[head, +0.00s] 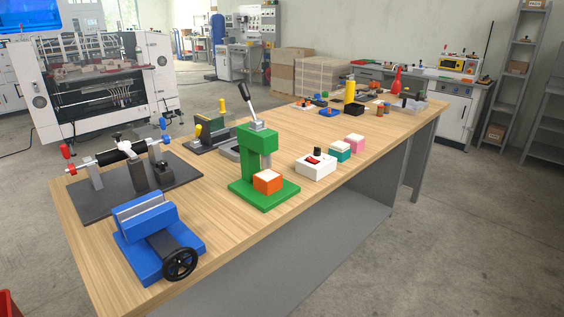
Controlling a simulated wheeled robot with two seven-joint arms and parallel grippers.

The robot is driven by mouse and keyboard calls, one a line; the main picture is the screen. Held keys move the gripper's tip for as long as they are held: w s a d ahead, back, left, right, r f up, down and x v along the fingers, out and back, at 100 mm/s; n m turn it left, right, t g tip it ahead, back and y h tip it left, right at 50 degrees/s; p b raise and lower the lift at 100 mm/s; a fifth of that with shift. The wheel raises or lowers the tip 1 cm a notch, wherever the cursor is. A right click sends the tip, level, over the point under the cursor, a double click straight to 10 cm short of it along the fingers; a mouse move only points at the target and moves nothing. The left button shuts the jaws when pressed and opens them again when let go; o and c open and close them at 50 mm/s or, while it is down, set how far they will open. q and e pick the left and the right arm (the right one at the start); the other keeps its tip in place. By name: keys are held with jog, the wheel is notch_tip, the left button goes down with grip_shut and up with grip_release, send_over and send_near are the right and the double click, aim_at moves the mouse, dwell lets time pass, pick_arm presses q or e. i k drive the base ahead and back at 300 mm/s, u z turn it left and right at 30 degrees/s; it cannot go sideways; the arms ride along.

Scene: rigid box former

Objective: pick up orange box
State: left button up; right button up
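The orange box (267,185) is a small block with orange sides and a pale top. It rests on the base of the green press (252,147), in front of its column and under its head. The press has a grey lever with a black grip that leans up and to the left. Neither of my grippers shows in the head view.
The wooden table (225,245) also holds a blue vise (143,219) with a black handwheel and a dark-based fixture (120,165). A white switch box (315,166), a teal box (340,153) and a pink box (354,142) stand right of the press.

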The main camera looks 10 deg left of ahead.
aim_at(268, 188)
jog(key=z, duration=1.3)
jog(key=i, duration=1.45)
jog(key=u, duration=2.7)
